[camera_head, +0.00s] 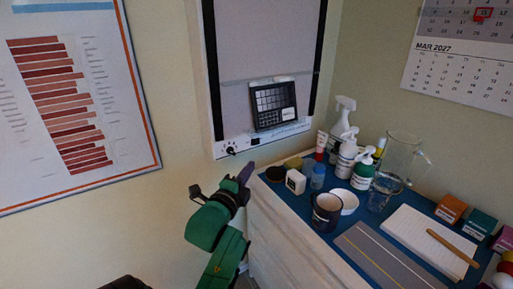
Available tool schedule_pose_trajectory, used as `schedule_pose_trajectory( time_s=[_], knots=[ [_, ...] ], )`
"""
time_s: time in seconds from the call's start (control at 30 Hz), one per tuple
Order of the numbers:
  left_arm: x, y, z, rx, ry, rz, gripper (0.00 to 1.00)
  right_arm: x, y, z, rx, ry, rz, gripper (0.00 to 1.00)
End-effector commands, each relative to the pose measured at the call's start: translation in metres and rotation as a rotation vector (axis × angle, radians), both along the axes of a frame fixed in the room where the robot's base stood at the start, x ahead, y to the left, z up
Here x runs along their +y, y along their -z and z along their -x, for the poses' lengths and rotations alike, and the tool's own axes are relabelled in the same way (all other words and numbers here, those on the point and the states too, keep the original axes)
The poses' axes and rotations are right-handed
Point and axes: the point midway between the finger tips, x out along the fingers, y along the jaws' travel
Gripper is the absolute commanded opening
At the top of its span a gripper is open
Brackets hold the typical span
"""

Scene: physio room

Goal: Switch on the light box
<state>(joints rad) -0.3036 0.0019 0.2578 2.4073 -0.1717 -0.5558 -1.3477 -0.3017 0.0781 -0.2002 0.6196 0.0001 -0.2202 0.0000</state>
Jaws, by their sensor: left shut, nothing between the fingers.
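The light box (232,50) hangs on the wall at the top middle, with a grey panel between black side edges. The panel looks dull and unlit. A dark film with a grid of small pictures (270,102) rests against its lower part. The pale bottom strip (265,138) carries a small dark knob or switch (231,150) near its left end. My left gripper (247,171) is shut and empty, pointing up just below that strip, to the right of the knob. It appears apart from the box. My right gripper is not in view.
A blue-topped cabinet (290,216) stands at the right, close to my left gripper. It carries bottles, a dark mug (326,212), a clear jug (399,158), a notepad (424,240) and small boxes. A chart (65,95) hangs at left, a calendar (462,60) at right.

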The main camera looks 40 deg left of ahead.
Motion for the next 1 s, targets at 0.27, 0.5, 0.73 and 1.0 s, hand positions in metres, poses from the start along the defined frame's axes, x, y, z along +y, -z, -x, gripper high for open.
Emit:
schedule_pose_trajectory(
  time_s=[0.27, 0.5, 0.73, 1.0],
  knots=[
    [0.015, -0.003, -0.042, -0.003, 0.0, 0.003, 0.0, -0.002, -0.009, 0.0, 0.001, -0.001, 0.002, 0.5],
    [0.032, -0.003, -0.092, -0.003, 0.0, 0.004, 0.0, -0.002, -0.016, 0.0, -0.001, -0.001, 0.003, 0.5],
    [0.063, -0.001, -0.108, 0.001, 0.0, 0.001, 0.0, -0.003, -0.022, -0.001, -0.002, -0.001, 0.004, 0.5],
    [0.069, 0.0, -0.11, 0.0, 0.0, 0.001, 0.0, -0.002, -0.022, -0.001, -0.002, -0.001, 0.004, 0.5]
  ],
)
